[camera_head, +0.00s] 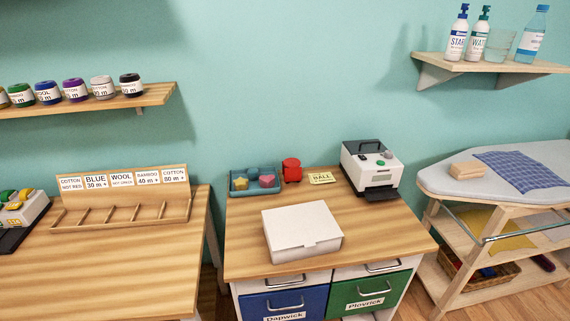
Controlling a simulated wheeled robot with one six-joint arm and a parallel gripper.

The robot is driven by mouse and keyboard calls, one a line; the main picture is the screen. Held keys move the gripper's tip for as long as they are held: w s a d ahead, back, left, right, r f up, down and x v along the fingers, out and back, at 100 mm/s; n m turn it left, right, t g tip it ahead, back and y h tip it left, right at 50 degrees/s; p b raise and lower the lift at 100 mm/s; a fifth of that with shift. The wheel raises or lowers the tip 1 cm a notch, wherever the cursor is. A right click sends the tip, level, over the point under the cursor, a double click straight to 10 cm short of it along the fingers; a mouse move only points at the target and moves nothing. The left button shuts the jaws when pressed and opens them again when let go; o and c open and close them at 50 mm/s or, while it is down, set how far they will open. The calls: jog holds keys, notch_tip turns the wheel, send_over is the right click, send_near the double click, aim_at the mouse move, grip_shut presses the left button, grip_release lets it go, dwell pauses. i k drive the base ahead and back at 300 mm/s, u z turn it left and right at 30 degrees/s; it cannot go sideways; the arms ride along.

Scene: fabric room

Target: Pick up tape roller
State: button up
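I cannot make out a tape roller for certain. A small red object (291,170) stands at the back of the middle table, between the blue tray and a small card; it is too small to tell whether it is a tape roller. My gripper and arm are not in view.
The middle table (350,234) holds a white box (301,232), a blue tray (238,191) with small coloured pieces, a "BALL" card (321,178) and a black-and-white machine (371,168). A wooden rack (125,214) stands on the left table. An ironing board (437,181) stands at right.

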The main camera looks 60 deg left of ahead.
aim_at(291, 171)
jog(key=u, duration=0.45)
jog(key=i, duration=0.85)
jog(key=u, duration=1.45)
jog(key=i, duration=0.6)
jog(key=u, duration=0.65)
